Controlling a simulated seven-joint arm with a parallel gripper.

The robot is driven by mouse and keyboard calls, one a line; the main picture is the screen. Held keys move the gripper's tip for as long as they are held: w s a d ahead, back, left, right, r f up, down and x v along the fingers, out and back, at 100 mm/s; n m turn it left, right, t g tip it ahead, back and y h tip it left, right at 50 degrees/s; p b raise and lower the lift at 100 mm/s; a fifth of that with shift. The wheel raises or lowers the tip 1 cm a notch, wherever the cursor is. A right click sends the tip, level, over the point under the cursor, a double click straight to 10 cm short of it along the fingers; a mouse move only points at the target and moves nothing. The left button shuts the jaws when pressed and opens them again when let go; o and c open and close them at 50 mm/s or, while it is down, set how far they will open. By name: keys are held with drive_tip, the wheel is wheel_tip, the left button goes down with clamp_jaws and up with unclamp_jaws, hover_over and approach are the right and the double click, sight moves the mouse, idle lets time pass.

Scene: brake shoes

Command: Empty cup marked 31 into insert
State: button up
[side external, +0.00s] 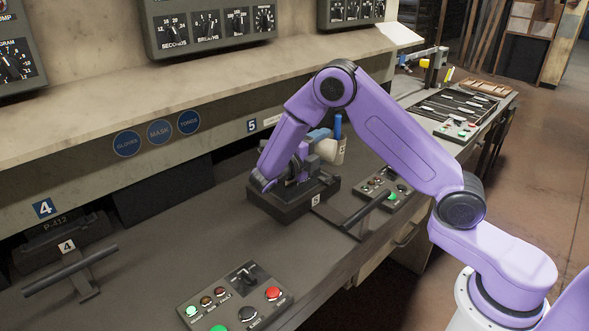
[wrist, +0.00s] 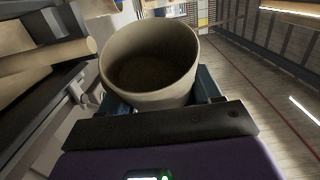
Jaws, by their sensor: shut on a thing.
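My gripper (wrist: 160,90) is shut on a beige cup (wrist: 145,92), with blue fingers at its sides. The cup's round mouth shows in the wrist view, and its inside is dark brown; I cannot tell how full it is. In the side view the cup (side external: 331,151) is small and partly hidden beside my gripper (side external: 329,136), above the bench. The mark on the cup is too small to read. A dark block (side external: 290,207) with a small label sits on the bench just below my wrist. I cannot tell which part is the insert.
A T-shaped handle (side external: 366,206) and a button panel (side external: 388,190) lie right of the block. Another button panel (side external: 236,297) is at the front, and a T-handle marked 4 (side external: 72,271) is at left. A stone ledge (side external: 150,128) overhangs the back. Bench between is clear.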

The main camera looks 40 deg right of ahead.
drive_tip(key=shift+w+a+r+n+h, duration=0.15)
drive_tip(key=shift+r+n, duration=0.1)
drive_tip(key=shift+n, duration=0.15)
drive_tip(key=shift+w+d+r+n+h, duration=0.1)
drive_tip(key=shift+r+n+h, duration=0.1)
drive_tip(key=shift+n, duration=0.2)
idle(0.5)
drive_tip(key=shift+w+a+f+n+h+b, duration=0.2)
drive_tip(key=shift+w+f+n+h+b, duration=0.15)
drive_tip(key=shift+n, duration=0.45)
idle(0.6)
drive_tip(key=shift+w+a+r+n+t+h+b, duration=0.25)
drive_tip(key=shift+w+n+t, duration=0.1)
drive_tip(key=shift+n, duration=0.6)
drive_tip(key=shift+w+a+r+n+t+h+b, duration=0.15)
drive_tip(key=shift+w+r+n+t, duration=0.15)
drive_tip(key=shift+n, duration=0.65)
idle(0.8)
drive_tip(key=shift+r, duration=0.15)
